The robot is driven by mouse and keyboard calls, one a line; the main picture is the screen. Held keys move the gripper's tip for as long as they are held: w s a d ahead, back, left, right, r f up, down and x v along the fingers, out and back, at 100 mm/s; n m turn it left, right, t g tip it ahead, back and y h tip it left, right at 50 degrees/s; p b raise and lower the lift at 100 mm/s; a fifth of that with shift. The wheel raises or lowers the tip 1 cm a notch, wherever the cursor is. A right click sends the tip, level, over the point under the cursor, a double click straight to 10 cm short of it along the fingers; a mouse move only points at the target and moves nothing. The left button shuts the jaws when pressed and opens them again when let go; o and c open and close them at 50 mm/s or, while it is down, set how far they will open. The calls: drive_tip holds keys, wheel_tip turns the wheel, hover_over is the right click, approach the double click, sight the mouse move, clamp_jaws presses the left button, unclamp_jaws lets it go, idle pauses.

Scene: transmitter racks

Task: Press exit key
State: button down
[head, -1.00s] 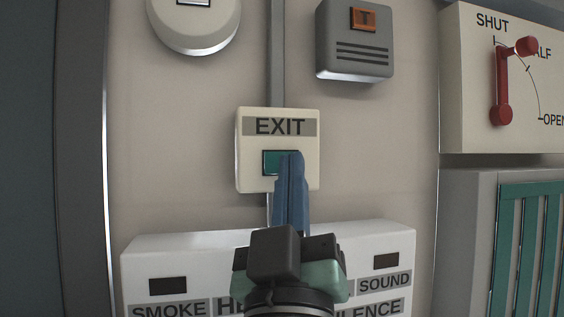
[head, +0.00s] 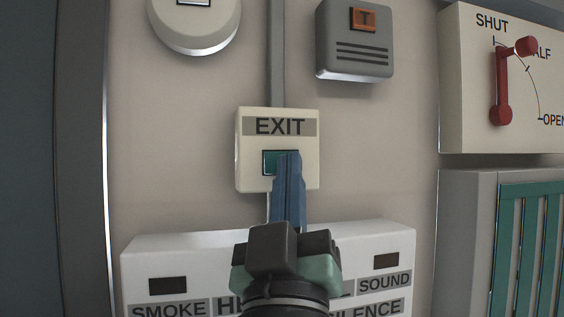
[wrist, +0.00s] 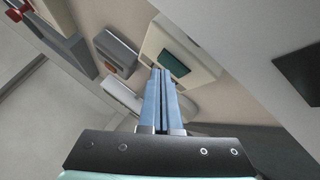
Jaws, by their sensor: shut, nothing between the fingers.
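The exit key is a dark green rectangular button (head: 270,161) on a cream wall box (head: 245,150) under the word EXIT. My gripper (head: 288,156) has its blue fingers shut with nothing between them. In the head view the fingertips overlap the right part of the button and hide it. In the wrist view the button (wrist: 174,63) shows just beyond and right of the fingertips (wrist: 161,72). I cannot tell whether the tips touch the box or button.
A white panel (head: 200,257) with SMOKE and SOUND labels juts out below the exit box. A grey box (head: 355,55) with an orange T plate and a round white unit (head: 195,25) are above. A red lever (head: 503,85) is at right.

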drive_tip(key=shift+w+a, duration=0.1)
drive_tip(key=shift+w, duration=0.2)
idle(0.4)
drive_tip(key=shift+s+d, duration=0.25)
drive_tip(key=shift+s, duration=0.45)
drive_tip(key=s, duration=0.1)
drive_tip(key=s+d, duration=0.1)
drive_tip(key=s, duration=0.2)
drive_tip(key=shift+s+d, duration=0.25)
drive_tip(key=shift+s, duration=0.15)
idle(0.8)
drive_tip(key=s+m+b, duration=0.1)
drive_tip(key=s+m, duration=0.1)
drive_tip(key=s+f+m+b, duration=0.1)
drive_tip(key=s+b, duration=0.1)
drive_tip(key=s, duration=0.1)
drive_tip(key=shift+s+a+f+m+t+b, duration=0.1)
drive_tip(key=shift+a+f+m+t+b, duration=0.1)
drive_tip(key=shift+m+t+b, duration=0.15)
